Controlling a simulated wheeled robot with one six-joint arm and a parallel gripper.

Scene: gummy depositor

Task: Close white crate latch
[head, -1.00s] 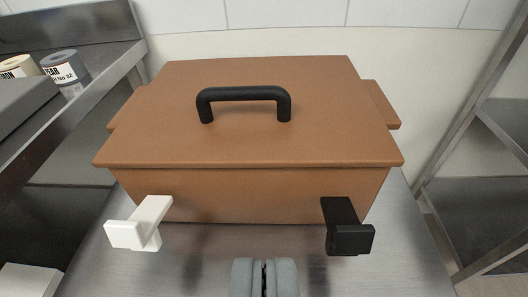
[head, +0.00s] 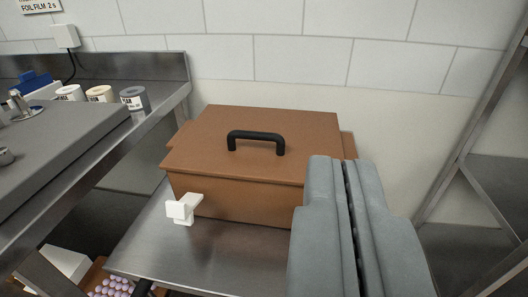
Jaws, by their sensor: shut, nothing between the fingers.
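The brown crate (head: 240,190) sits on a steel table with its lid on and a black handle (head: 256,140) on top. The white latch (head: 183,208) sticks out from the left of its front face, toward me. My gripper (head: 335,162) is shut and empty. It stands large at the right of the picture, in front of the crate's right part, and is well to the right of the white latch. The black latch is not visible; my gripper covers that side of the crate front.
The steel table (head: 150,250) has free room in front of and left of the crate. A grey machine (head: 60,150) and several labelled tins (head: 134,98) stand on the left counter. A steel rack (head: 470,150) stands at the right. Pink-purple balls (head: 112,288) lie at the lower left.

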